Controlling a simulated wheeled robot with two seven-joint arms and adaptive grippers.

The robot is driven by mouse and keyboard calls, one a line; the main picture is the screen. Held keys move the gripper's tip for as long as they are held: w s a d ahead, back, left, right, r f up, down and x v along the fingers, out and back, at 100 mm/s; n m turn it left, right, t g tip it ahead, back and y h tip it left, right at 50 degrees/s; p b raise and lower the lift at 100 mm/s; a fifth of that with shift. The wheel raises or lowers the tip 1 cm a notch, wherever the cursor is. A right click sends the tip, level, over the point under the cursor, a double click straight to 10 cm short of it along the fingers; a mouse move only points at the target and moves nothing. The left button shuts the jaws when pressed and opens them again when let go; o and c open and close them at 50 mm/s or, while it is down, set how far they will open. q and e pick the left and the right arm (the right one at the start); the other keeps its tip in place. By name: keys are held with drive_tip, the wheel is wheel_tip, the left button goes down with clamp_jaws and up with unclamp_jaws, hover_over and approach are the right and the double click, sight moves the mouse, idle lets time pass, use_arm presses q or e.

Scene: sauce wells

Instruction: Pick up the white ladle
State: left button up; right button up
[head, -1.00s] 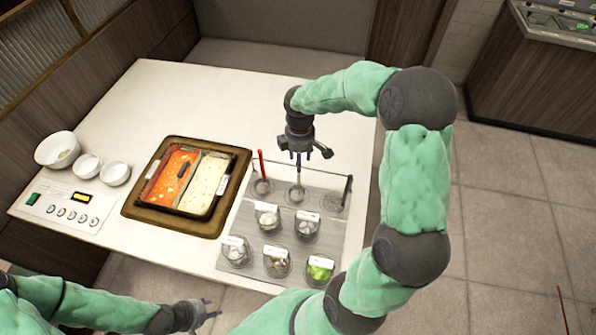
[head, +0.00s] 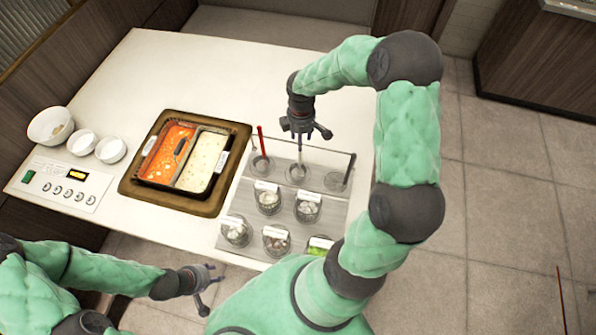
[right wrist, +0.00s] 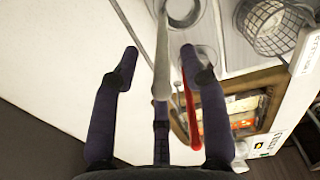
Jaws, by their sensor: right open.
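The white ladle (head: 299,157) stands upright in the middle well of the back row of the clear rack. My right gripper (head: 302,138) is directly above it, pointing down around the top of its handle. In the right wrist view the pale handle (right wrist: 161,65) runs between the two spread fingers of the right gripper (right wrist: 158,56), and no clear grip on it shows. The red ladle (head: 261,145) stands in the well to the left; its handle (right wrist: 191,110) is beside the right finger. My left gripper (head: 203,288) is open and empty near the counter's front edge.
The clear rack (head: 235,205) holds several topping jars in front. Left of it is a brown-framed two-part pan (head: 130,185) with red and white soup. White bowls (head: 50,126) stand farther left. The back of the counter (head: 220,70) is clear.

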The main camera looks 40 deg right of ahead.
wheel_tip(320, 180, down, 4)
drive_tip(key=shift+a+r+b, duration=0.1)
drive_tip(key=shift+r+b, duration=0.05)
drive_tip(key=shift+b, duration=0.2)
clamp_jaws()
drive_tip(key=shift+r, duration=0.15)
